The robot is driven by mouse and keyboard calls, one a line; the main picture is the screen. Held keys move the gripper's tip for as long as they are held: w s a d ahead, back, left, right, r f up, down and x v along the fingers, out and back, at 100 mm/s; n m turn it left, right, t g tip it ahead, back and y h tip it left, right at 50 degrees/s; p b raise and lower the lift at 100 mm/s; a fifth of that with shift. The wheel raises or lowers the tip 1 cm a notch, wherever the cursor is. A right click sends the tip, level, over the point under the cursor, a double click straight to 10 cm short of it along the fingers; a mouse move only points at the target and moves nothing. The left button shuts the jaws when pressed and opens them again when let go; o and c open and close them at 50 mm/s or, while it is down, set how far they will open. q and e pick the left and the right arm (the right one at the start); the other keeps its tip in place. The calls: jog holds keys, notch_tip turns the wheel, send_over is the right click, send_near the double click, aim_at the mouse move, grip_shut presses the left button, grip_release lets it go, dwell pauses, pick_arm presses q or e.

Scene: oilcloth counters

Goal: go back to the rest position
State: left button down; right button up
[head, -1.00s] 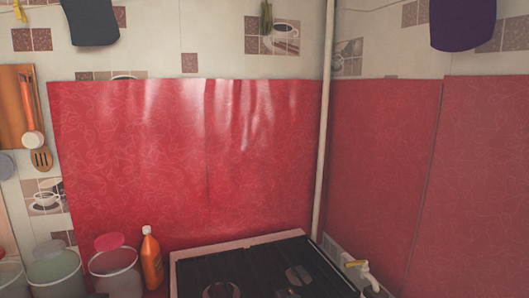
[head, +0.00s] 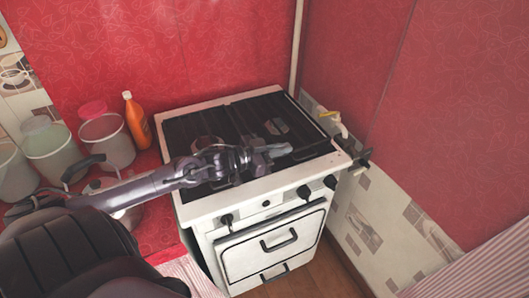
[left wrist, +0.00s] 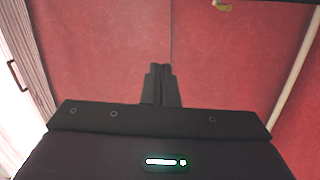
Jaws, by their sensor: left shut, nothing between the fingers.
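My left arm comes in from the left in the head view and reaches over the white stove (head: 190,207). My left gripper (head: 284,148) is above the front part of its dark hob, with no object in it. In the left wrist view the two dark fingers (left wrist: 160,82) are together, with red wall covering behind them. My right gripper is in neither view.
Several tubs, including one with a pink lid (head: 106,135), and an orange bottle (head: 136,120) stand left of the stove on the red counter. Red-covered walls (head: 440,130) close the corner.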

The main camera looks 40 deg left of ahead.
pick_arm(q)
jog(key=shift+d+p+v, duration=0.15)
jog(key=shift+v, duration=1.2)
jog(key=shift+d+p+v, duration=0.1)
jog(key=shift+p+v, duration=0.05)
jog(key=shift+v, duration=1.2)
jog(key=shift+s, duration=0.1)
